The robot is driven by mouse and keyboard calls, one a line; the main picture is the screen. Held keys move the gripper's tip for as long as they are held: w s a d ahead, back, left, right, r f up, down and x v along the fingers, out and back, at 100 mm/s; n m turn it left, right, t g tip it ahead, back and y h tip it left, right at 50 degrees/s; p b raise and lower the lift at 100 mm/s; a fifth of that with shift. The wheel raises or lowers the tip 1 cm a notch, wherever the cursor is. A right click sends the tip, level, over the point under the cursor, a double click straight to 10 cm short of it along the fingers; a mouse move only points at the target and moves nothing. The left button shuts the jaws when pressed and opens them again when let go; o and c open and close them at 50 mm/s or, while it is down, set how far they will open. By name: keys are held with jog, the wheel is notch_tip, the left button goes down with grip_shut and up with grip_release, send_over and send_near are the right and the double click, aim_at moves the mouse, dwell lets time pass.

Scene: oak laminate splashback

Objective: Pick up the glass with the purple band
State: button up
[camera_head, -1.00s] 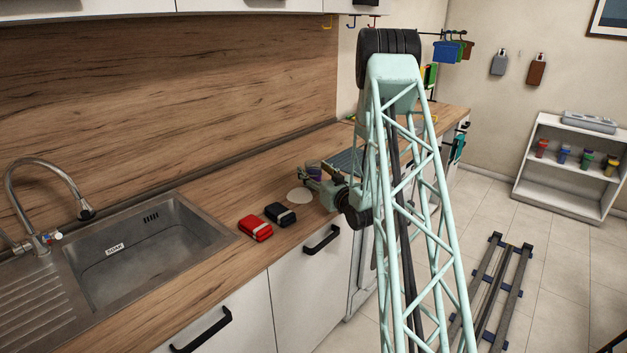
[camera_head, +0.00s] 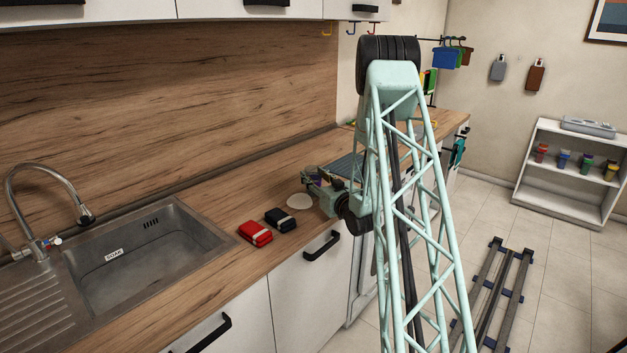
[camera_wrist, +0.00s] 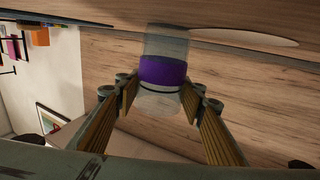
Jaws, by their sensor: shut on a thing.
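The glass with the purple band (camera_wrist: 163,72) is between the two fingers of my gripper (camera_wrist: 160,98) in the wrist view. It is clear, with a wide purple band around its middle, and the finger pads press on its sides. In the head view my gripper (camera_head: 312,184) is low over the counter, right of the dark packet. The glass (camera_head: 317,173) is small and mostly hidden there by the gripper. I cannot tell whether it touches the counter.
A pale round disc (camera_head: 299,201) lies on the counter (camera_head: 220,195) beside my gripper. A dark packet (camera_head: 281,218) and a red packet (camera_head: 255,233) lie to its left. The sink (camera_head: 140,255) is further left. A dark ribbed rack (camera_head: 349,164) is behind my gripper.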

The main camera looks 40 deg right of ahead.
aim_at(314, 167)
jog(key=shift+r, duration=0.15)
jog(key=shift+r+p, duration=0.45)
jog(key=shift+r, duration=1.15)
jog(key=s+d, duration=0.2)
jog(key=s, duration=0.5)
jog(key=s+d+r+p, duration=0.1)
jog(key=s+d, duration=0.1)
jog(key=s, duration=0.6)
jog(key=shift+s+d+r, duration=0.15)
jog(key=shift+d+r, duration=0.1)
jog(key=shift+d, duration=0.05)
jog(key=shift+d, duration=0.1)
